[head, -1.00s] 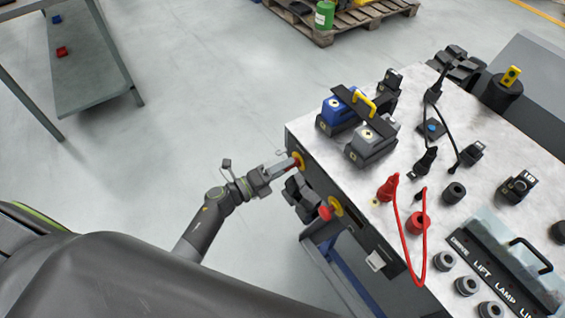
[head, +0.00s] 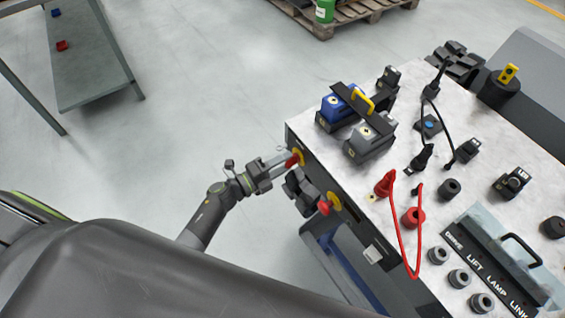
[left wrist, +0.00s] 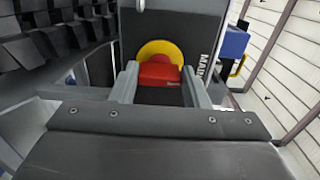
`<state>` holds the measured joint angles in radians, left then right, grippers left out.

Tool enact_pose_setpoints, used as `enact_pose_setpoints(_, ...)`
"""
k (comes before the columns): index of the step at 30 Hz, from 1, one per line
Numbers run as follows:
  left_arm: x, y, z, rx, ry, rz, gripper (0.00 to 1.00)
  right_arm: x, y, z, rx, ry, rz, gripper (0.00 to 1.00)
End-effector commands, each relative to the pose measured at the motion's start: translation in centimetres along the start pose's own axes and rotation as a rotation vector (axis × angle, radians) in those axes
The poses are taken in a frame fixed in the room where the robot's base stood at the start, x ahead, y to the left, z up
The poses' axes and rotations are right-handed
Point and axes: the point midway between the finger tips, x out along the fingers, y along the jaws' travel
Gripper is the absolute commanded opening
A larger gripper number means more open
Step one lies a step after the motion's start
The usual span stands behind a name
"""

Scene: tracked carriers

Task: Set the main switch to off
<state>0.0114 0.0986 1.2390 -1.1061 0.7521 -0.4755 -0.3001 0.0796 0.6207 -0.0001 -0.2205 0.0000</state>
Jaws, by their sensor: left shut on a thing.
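The main switch is a red handle on a round yellow plate, on the dark side face of the carrier. In the left wrist view the red handle (left wrist: 160,74) sits between my two fingers, with the yellow plate (left wrist: 160,48) behind it and part of the lettering "MAIN" to its right. In the head view the switch (head: 297,157) is at the near left corner of the carrier, partly covered by my fingers. My left gripper (head: 288,160) is shut on the red handle. My right gripper is not in view.
A second red knob on a yellow plate (head: 333,202) sits lower on the same face. The carrier's top (head: 400,150) holds a blue and a grey block, red and black plugs with cables, and several round sockets. Black track pads (left wrist: 60,38) show at left in the wrist view.

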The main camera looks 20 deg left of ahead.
Motion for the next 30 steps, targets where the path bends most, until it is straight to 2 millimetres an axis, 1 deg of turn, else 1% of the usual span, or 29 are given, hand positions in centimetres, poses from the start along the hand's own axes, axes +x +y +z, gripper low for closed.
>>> enact_pose_setpoints(2,0.1,-0.1,0.1,0.001,-0.002,-0.002,0.19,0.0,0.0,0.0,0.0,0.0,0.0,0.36)
enact_pose_setpoints(3,0.1,-0.1,0.1,0.001,-0.002,-0.002,0.44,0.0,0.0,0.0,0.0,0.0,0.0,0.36)
enact_pose_setpoints(7,0.0,-0.1,0.1,0.002,-0.001,-0.001,0.61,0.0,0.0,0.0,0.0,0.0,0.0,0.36)
enact_pose_setpoints(8,0.0,-0.1,0.1,0.002,-0.001,-0.001,0.64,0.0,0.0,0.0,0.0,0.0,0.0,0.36)
enact_pose_setpoints(19,0.0,0.0,0.0,0.002,0.0,0.0,0.64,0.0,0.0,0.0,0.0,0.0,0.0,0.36)
enact_pose_setpoints(22,-0.3,0.0,0.0,0.002,-0.001,0.001,0.64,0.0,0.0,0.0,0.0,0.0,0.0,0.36)
enact_pose_setpoints(26,-1.9,0.1,0.0,0.002,-0.001,0.002,0.64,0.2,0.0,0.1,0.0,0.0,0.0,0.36)
enact_pose_setpoints(29,-4.0,0.2,0.0,0.002,-0.001,0.003,0.64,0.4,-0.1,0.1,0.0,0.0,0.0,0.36)
enact_pose_setpoints(30,-5.0,0.3,0.0,0.002,-0.001,0.004,0.64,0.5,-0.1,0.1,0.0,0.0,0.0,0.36)
